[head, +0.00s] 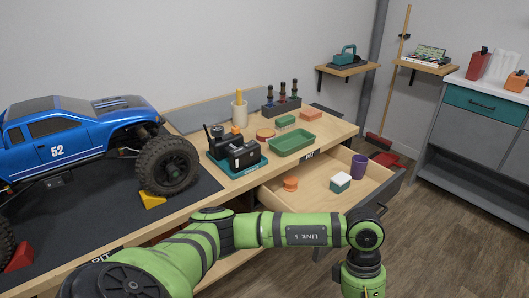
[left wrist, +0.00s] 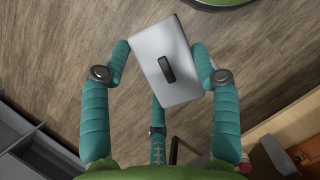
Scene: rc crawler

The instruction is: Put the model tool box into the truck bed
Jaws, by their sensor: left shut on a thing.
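The model tool box (left wrist: 167,62) is a light grey box with a black handle on top. It sits between the teal fingers of my left gripper (left wrist: 163,75) in the left wrist view, held above the wooden floor. In the head view my left arm stretches to the right across the front of the bench; its gripper is below the picture. The blue truck (head: 72,130), marked 52, stands on a dark mat at the left, partly cut off. The inside of its bed cannot be made out. My right gripper is in neither view.
An open drawer (head: 320,199) juts from the bench, holding a purple cup (head: 358,167) and small items. A charger-like black unit (head: 236,152), a green tray (head: 291,143) and a bottle rack (head: 282,107) stand on the bench.

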